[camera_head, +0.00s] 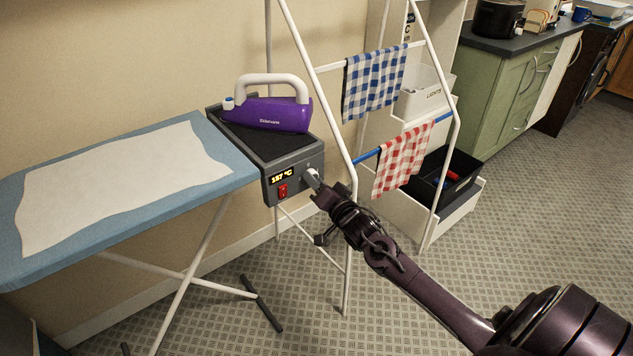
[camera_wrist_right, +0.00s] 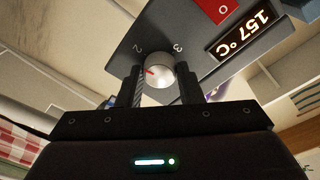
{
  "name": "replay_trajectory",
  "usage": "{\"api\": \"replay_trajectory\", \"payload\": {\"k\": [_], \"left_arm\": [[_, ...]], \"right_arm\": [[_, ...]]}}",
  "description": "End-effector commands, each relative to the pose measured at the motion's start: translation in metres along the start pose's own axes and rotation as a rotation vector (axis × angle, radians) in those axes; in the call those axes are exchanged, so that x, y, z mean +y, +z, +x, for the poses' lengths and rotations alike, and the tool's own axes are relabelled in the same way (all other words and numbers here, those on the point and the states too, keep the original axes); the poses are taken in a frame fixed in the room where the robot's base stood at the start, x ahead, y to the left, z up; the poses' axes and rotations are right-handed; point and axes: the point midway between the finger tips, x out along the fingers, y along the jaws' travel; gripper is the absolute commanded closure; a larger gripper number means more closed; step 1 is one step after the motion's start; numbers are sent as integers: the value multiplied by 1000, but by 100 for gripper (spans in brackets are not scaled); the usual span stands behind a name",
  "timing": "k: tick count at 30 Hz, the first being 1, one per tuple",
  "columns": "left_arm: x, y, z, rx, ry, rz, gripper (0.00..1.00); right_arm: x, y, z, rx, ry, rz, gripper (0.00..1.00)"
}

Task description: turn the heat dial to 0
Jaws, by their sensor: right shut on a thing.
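The heat dial (camera_head: 312,176) is a small pale knob on the front of the grey iron station (camera_head: 290,160). In the right wrist view the dial (camera_wrist_right: 160,82) has a red mark on its left side, with the digits 2 and 3 beside it; no 0 for the dial is visible there. My right gripper (camera_head: 315,183) reaches the dial from the lower right. In the right wrist view its two fingers (camera_wrist_right: 160,88) stand on either side of the knob, shut on it. The display (camera_wrist_right: 240,32) reads 157 °C. My left gripper is out of view.
A red switch (camera_head: 283,190) sits below the display, left of the dial. A purple iron (camera_head: 270,112) rests on the station. The ironing board (camera_head: 215,145) extends left. A white drying rack (camera_head: 340,150) with checked cloths stands close to my right arm.

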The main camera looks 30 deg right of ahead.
Motion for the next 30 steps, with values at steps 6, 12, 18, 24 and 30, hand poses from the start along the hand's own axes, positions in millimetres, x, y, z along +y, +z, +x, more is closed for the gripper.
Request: {"api": "replay_trajectory", "payload": {"k": [6, 12, 18, 24, 30], "left_arm": [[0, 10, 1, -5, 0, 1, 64], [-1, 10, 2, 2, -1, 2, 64], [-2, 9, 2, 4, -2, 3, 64], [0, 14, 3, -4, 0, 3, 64], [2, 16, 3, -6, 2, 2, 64]], "right_arm": [[1, 0, 0, 12, -16, -194, 90], [2, 0, 0, 23, -34, -384, 90], [3, 1, 0, 35, -52, -573, 90], [4, 0, 0, 47, -71, -763, 90], [4, 0, 0, 59, -89, -952, 90]]}}
